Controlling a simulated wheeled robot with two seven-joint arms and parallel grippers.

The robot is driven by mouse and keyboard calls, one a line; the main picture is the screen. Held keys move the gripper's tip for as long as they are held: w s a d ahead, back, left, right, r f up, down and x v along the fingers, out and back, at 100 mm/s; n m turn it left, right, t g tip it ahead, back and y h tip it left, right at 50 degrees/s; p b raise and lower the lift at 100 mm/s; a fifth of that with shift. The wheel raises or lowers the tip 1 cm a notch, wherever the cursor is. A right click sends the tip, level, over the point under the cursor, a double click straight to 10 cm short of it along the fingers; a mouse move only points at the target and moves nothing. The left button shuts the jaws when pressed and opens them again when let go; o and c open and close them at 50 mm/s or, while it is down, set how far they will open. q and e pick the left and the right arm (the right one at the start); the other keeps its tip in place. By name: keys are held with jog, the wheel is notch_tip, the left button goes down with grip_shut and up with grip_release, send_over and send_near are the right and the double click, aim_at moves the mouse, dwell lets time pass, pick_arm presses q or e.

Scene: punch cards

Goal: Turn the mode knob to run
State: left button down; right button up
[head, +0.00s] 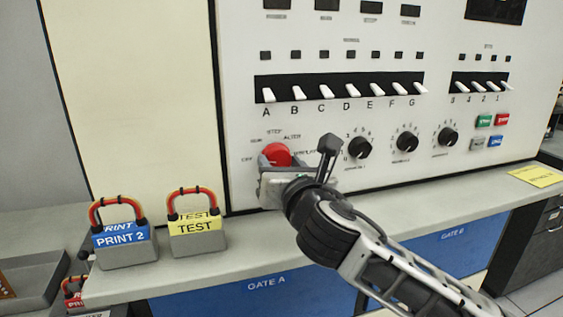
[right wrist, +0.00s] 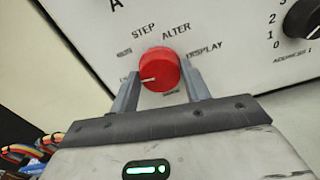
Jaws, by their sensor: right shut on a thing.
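The red mode knob (head: 277,154) is on the white panel, at the lower left of the panel face. It also shows in the right wrist view (right wrist: 160,66), ringed by the labels STEP, ALTER and DISPLAY, with blurred smaller labels at its left. Its white pointer line points left and slightly down, towards the lowest left label, which reads like OFF in the head view. My right gripper (right wrist: 159,73) is shut on the knob, one finger on each side. My left gripper is not in view.
Black address knobs (head: 360,148) are to the right of the red knob, below a row of white lettered switches (head: 346,92). A grey ledge (head: 245,248) runs below the panel.

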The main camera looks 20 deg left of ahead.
jog(key=m+p, duration=0.1)
jog(key=m, duration=0.2)
jog(key=shift+m+p, duration=0.55)
jog(key=shift+m, duration=1.45)
jog(key=o, duration=1)
jog(key=b+v, duration=0.1)
jog(key=v, duration=1.5)
jog(key=shift+b, duration=0.35)
